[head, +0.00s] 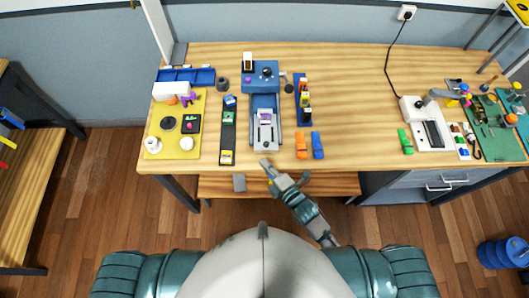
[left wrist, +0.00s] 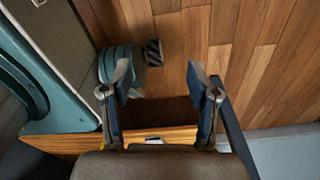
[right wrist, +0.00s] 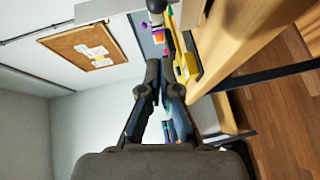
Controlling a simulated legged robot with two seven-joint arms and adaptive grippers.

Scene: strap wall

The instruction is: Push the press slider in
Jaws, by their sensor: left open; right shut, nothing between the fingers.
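The blue press (head: 264,75) stands at the back middle of the wooden table. Its light grey slider (head: 265,143) sits out at the front end of the rails, near the table's front edge, with a small purple piece (head: 265,118) on it. My right gripper (head: 266,163) is shut and empty, just in front of the slider's near end; I cannot tell whether it touches. In the right wrist view its fingertips (right wrist: 158,68) are together. My left gripper (left wrist: 158,72) is open and empty above the floor, and does not show in the head view.
A black strip (head: 228,135) with small blocks lies left of the press. A blue rack (head: 303,100) stands to its right, with orange (head: 301,146) and blue (head: 318,146) pieces in front. A yellow board (head: 160,130) is at left. The table between the blue piece and the white device (head: 428,130) is clear.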

